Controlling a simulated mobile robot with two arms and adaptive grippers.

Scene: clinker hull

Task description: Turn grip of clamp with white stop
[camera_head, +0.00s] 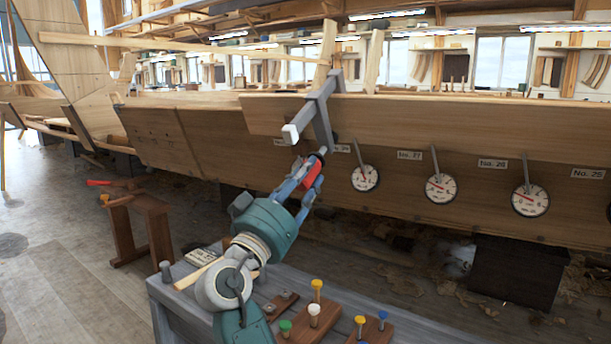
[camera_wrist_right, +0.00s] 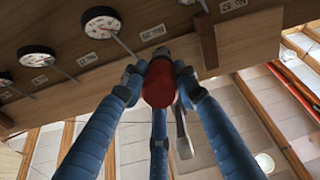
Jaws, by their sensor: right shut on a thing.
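A grey clamp (camera_head: 321,108) sits over the plank edge of the hull, with a white stop (camera_head: 291,134) on the end of its bar toward me. Below it is a red grip (camera_head: 313,173). My right gripper (camera_head: 306,176) has its blue fingers closed around the red grip. In the right wrist view the red grip (camera_wrist_right: 159,84) sits between the fingertips, seen nearly end-on, and the fingers partly cover its sides. My left gripper is not in view.
Several round gauges (camera_head: 440,188) hang along the hull planking (camera_head: 400,130) to the right. A grey bench (camera_head: 190,275) with colored pegs (camera_head: 314,312) stands below my right arm. A small wooden trestle (camera_head: 140,228) stands at left on open floor.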

